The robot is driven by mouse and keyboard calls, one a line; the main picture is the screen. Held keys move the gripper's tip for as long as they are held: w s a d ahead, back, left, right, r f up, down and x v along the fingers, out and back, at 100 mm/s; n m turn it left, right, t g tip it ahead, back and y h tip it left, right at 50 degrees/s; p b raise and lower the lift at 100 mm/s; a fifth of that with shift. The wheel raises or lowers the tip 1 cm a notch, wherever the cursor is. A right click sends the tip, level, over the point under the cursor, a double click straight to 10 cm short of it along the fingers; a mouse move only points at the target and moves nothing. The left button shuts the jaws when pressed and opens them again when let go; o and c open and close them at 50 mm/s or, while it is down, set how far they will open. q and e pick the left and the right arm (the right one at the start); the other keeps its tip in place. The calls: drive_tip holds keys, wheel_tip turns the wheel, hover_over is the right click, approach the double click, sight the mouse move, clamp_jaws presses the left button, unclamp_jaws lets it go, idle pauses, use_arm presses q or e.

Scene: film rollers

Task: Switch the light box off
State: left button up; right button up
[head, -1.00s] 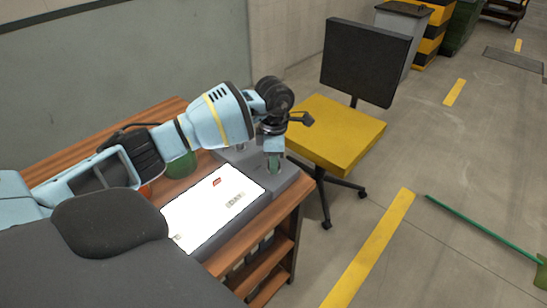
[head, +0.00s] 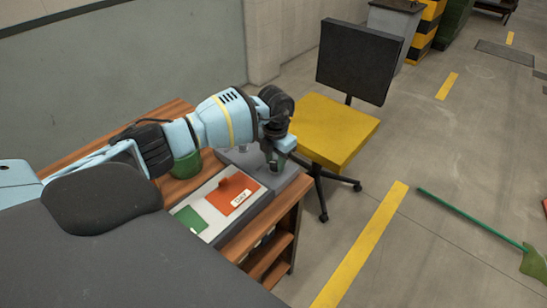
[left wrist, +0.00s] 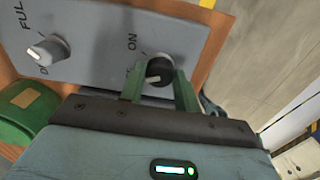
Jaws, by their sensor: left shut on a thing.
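The light box (head: 212,232) lies on the wooden desk, its top unlit, showing an orange-red area (head: 240,200) with a "DAY" label and a green area (head: 191,219). Its grey control panel (head: 294,176) is at the far end. In the left wrist view, a black knob (left wrist: 158,70) with a light pointer sits beside the word "ON". My left gripper (head: 275,160) is shut on this knob, with its green fingers (left wrist: 160,85) on both sides. A second grey knob (left wrist: 48,50) is apart to the left. My right gripper is not in view.
A green container (head: 184,165) stands on the desk close behind the light box, under my left arm. A yellow chair (head: 332,128) stands beyond the desk's right end. A green broom (head: 470,218) lies on the open floor.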

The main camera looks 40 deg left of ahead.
sight(275, 162)
use_arm(q)
drive_tip(key=shift+n, duration=0.6)
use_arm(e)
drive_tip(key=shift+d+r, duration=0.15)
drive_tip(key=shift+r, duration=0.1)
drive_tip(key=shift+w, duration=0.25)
use_arm(q)
drive_tip(key=o, duration=1)
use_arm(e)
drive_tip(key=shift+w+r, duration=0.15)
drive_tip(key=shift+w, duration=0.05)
use_arm(q)
wheel_tip(275, 162, up, 7)
drive_tip(key=shift+f+p, duration=0.2)
drive_tip(key=shift+p, duration=0.2)
drive_tip(key=shift+r, duration=0.6)
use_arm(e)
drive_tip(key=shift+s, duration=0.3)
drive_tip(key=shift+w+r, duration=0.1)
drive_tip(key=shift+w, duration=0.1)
